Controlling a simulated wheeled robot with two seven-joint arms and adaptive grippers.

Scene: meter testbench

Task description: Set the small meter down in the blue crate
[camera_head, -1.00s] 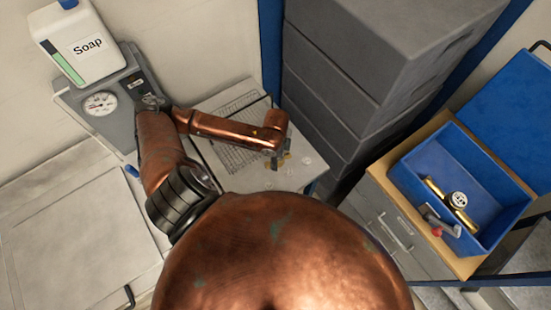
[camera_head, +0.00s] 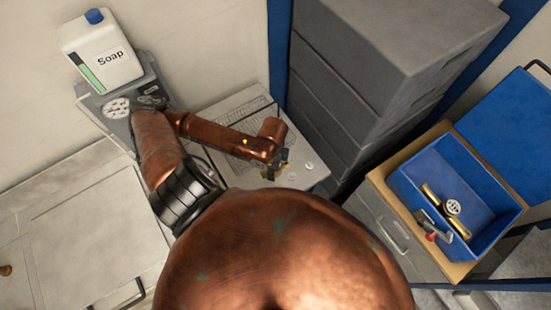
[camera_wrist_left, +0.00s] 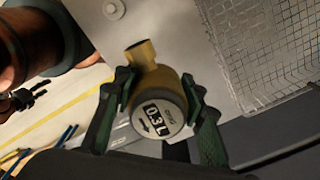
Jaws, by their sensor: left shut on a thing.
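The small meter (camera_wrist_left: 162,95) is a brass body with a round face marked 0.3L. In the left wrist view it sits between the green-and-black fingers of my left gripper (camera_wrist_left: 160,118), which is shut on it. In the head view my left gripper (camera_head: 273,168) is over the grey bench, well left of the blue crate; the meter is mostly hidden there. The blue crate (camera_head: 482,188) is open on the wooden-topped cabinet at the right. It holds a brass meter with a white face (camera_head: 453,207) and a red-and-grey part (camera_head: 437,234).
Stacked grey boxes (camera_head: 375,90) stand between the bench (camera_head: 311,181) and the crate's cabinet (camera_head: 392,228). A wire mesh (camera_head: 243,137) lies on the bench. A Soap jug (camera_head: 103,54) stands by a dial gauge (camera_head: 117,108) at the upper left.

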